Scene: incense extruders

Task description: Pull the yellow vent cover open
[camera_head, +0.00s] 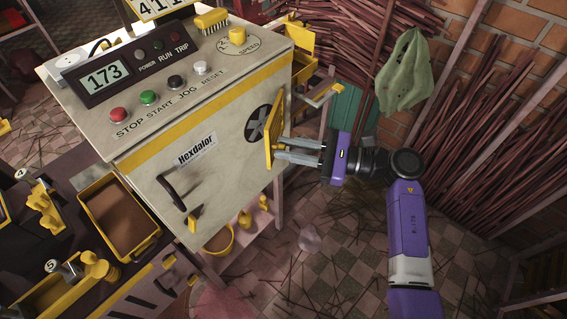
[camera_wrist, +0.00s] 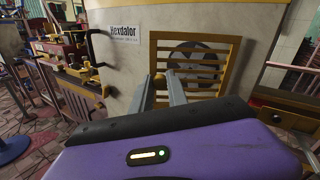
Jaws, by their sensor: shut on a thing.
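The yellow vent cover (camera_head: 272,131) stands swung out from the front panel of the white machine (camera_head: 212,140), with the dark round fan opening (camera_head: 257,124) showing to its left. In the wrist view the slatted cover (camera_wrist: 228,47) is in front of the dark fan disc (camera_wrist: 193,62). My gripper (camera_head: 277,149) reaches in from the right, and its grey fingers are shut on the cover. In the wrist view the fingers (camera_wrist: 165,90) meet at a small yellow part on the cover's left edge. The exact contact is partly hidden by the fingers.
A black handle (camera_head: 172,192) sticks out of the machine's front, left of the cover. Bundles of reddish sticks (camera_head: 500,130) lean on the brick wall. The tiled floor (camera_head: 340,240) below has scattered sticks.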

